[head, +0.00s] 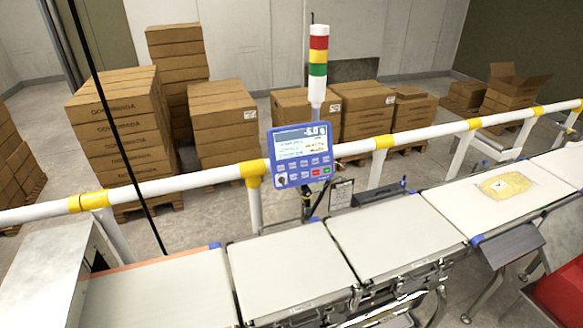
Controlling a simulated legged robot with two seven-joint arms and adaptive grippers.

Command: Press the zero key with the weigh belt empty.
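The blue control panel (299,157) stands on a post behind the belts, facing me. Its screen shows a short reading in grams that looks negative; the digits are too small to be sure. Below the screen are rows of small blue keys, a red key (315,172) and a green key (326,170). The key labels are too small to read, so I cannot tell which is zero. Two belt sections in front of it, the left one (287,270) and the right one (395,237), are bare. Neither of my grippers is in view.
A yellow packet (505,185) lies on the right belt section (450,205). A white and yellow rail (345,150) runs behind the belts, with a signal tower (318,65) above the panel. Stacked cartons (120,125) stand behind. A red object (560,290) is at lower right.

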